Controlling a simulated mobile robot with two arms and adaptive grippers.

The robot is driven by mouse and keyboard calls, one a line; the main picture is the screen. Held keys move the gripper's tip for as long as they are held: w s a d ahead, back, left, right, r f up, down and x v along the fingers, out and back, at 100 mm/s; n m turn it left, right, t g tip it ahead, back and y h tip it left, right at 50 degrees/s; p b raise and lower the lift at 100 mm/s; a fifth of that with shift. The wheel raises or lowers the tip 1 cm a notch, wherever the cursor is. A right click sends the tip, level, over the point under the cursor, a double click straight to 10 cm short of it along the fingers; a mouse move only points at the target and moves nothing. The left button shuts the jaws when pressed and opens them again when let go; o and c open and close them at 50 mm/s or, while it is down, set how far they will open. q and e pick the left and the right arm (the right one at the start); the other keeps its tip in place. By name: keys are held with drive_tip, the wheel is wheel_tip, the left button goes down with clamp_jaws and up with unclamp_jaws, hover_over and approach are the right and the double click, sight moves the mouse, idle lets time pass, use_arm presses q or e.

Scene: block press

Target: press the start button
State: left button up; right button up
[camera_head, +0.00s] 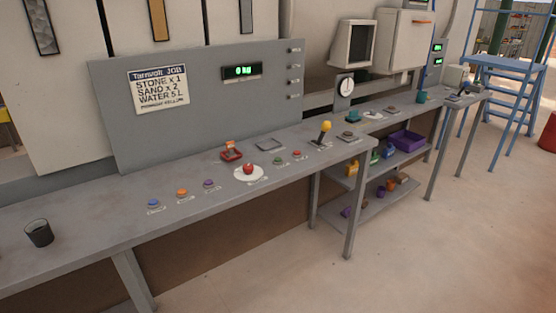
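Several buttons sit on the grey bench top; their labels are too small to read, so I cannot tell which is the start button. A green button (277,160) and a small red button (297,154) stand side by side near the middle. Left of them is a large red button (248,169) on a white round plate. Further left are a purple button (208,183), an orange button (182,192) and a blue button (153,203). Neither of my grippers is in view.
A yellow-knobbed lever (326,127) and a red open-topped box (231,154) stand on the bench. A dark cup (39,233) is at the left. The panel display (242,71) is lit green. Shelves with a purple crate (406,141) are below right. The floor in front is clear.

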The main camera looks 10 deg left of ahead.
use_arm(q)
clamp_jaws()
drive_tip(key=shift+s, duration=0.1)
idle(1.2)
